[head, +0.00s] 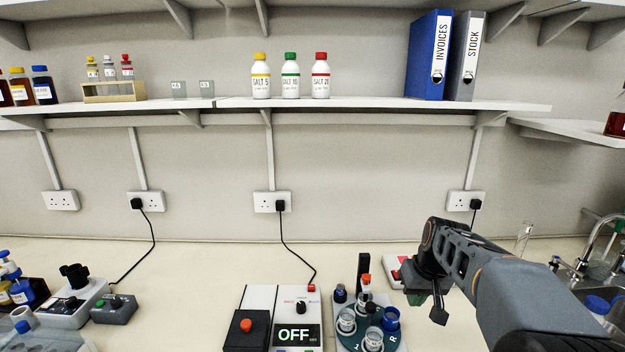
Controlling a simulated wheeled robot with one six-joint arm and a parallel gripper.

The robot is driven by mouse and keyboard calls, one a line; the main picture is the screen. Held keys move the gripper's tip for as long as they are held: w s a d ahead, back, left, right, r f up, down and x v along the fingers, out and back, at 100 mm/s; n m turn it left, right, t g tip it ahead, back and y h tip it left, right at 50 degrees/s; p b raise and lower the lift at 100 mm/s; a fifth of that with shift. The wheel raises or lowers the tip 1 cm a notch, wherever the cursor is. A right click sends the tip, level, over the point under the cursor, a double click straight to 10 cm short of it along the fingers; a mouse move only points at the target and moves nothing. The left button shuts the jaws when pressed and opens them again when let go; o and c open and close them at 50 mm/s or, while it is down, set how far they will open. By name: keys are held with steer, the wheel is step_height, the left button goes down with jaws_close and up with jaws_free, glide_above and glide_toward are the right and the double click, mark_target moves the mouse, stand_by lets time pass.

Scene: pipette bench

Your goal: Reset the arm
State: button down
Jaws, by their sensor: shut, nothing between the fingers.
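My arm reaches in from the lower right in the head view. My gripper (439,308) hangs above the bench at the right, pointing down, with its fingers together and nothing held. It is just right of a dark teal round holder (362,340) that carries several small vessels. A red-and-white device (396,272) on the bench is partly hidden behind the gripper.
A device reading OFF (294,334) stands left of the holder. At the left are a grey box (114,310) and bottles. The shelf (380,105) holds salt bottles and a blue binder (428,55). A sink tap (606,235) is at right. Bench between the devices is clear.

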steer(key=s+a+f+t, duration=0.1)
steer(key=s+a, duration=0.2)
steer(key=s, duration=0.5)
steer(key=s+a+t+h, duration=0.1)
steer(key=s+a, duration=0.2)
steer(key=s, duration=0.4)
steer(key=shift+s+a+f, duration=0.25)
steer(key=shift+s+f, duration=0.1)
steer(key=shift+s, duration=0.05)
stand_by(2.9)
